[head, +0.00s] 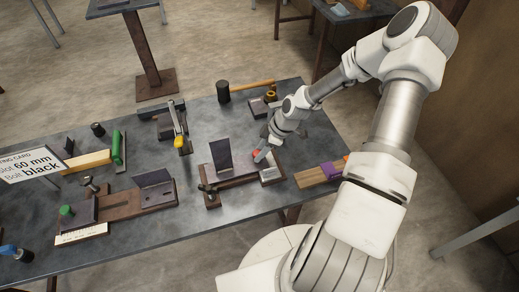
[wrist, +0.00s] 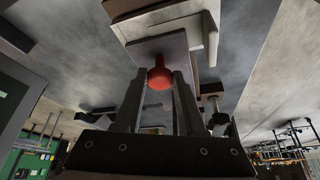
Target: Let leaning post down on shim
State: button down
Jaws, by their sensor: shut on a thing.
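A dark upright plate (head: 221,153), which looks like the post, stands slightly tilted on a brown base (head: 236,183) near the bench's front edge. My gripper (head: 262,153) is low over the right end of that base, at a red knob (head: 256,154). In the wrist view my gripper (wrist: 160,88) is shut on the red knob (wrist: 159,74), which sits against a grey plate (wrist: 165,46). I cannot tell whether that plate belongs to the post. A small pale block (head: 269,174) lies on the base's right end; I cannot tell whether it is the shim.
Another tilted dark plate (head: 152,178) stands on a brown base to the left. A sign card (head: 30,165) stands at left.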

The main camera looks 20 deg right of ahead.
jog(key=shift+s+d+f, duration=0.15)
jog(key=shift+s+f, duration=0.1)
jog(key=shift+f, duration=0.05)
jog(key=c, duration=0.8)
grip_release()
jog(key=shift+c, duration=0.2)
jog(key=o, duration=0.3)
jog(key=shift+w, duration=0.15)
jog(key=shift+o, duration=0.2)
jog(key=shift+r, duration=0.1)
jog(key=shift+d+r, duration=0.1)
jog(key=shift+r, duration=0.15)
jog(key=v, duration=1.7)
jog(key=shift+w, duration=0.1)
